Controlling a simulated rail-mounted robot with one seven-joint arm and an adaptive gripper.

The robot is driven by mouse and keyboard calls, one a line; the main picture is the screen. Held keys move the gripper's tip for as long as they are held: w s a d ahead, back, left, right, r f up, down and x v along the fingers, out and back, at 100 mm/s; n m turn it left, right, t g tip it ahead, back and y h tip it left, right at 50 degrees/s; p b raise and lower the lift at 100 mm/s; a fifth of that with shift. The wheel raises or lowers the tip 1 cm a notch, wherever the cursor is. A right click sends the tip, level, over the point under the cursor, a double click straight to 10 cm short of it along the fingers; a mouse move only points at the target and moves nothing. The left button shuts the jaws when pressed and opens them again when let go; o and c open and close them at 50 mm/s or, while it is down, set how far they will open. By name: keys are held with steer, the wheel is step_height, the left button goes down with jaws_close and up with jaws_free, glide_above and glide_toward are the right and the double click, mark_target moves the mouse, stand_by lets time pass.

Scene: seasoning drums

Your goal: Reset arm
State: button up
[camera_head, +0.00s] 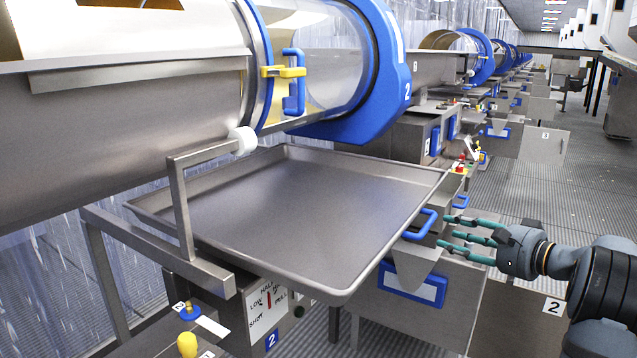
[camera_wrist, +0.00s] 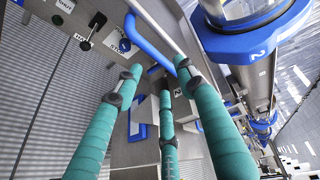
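My gripper (camera_head: 452,231) has teal fingers and comes in from the right in the head view. Its fingers point left and are spread apart, with nothing seen between them. The fingertips are just right of a blue handle (camera_head: 421,226) by the right edge of a wide grey metal tray (camera_head: 300,205). In the wrist view, my gripper (camera_wrist: 158,82) shows its spread teal fingers, and a blue handle (camera_wrist: 148,42) shows beyond the tips. Fingers partly cover this handle. I cannot tell whether any finger touches it, but no grip shows.
A steel drum (camera_head: 110,130) with a blue ring (camera_head: 375,75) and yellow latch (camera_head: 284,72) stands over the tray's far left. A control panel with a lever (camera_head: 268,302) and a yellow knob (camera_head: 187,344) is below. More drum stations recede behind. Walkway floor (camera_head: 520,195) is open.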

mark_target(430, 224)
steer(key=x, duration=0.7)
steer(key=shift+a+p, duration=0.25)
steer(key=shift+p, duration=0.05)
